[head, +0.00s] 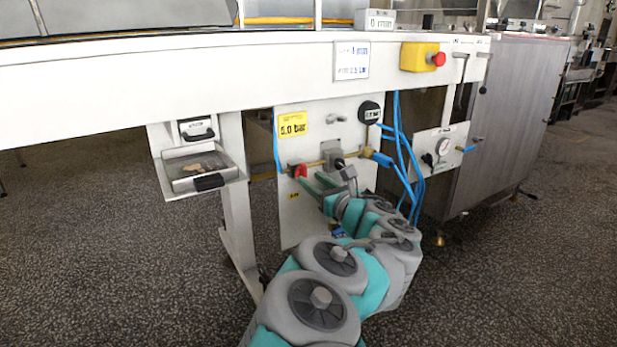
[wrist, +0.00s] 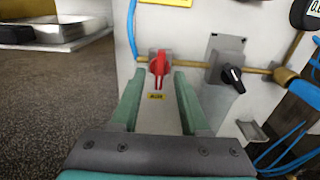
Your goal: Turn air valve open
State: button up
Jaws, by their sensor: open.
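The air valve with its red handle (head: 299,170) sits on a brass pipe on the white panel below the machine's beam. In the wrist view the red handle (wrist: 159,64) is upright, with a narrow red part hanging below it. My gripper (head: 308,182) is open in front of the panel, and in the wrist view its green fingers (wrist: 159,76) lie left and right of the handle. The handle appears between the fingertips in the picture; I cannot tell whether they touch it. Nothing is held.
A grey box with a black knob (wrist: 232,76) is right of the valve on the same pipe. Blue hoses (head: 403,150) hang further right. A black round gauge (head: 369,112) is above. A metal tray (head: 200,170) juts out at left. A blue tube (wrist: 131,30) runs close left of the valve.

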aim_at(303, 174)
jog(key=shift+x, duration=1.25)
grip_shut()
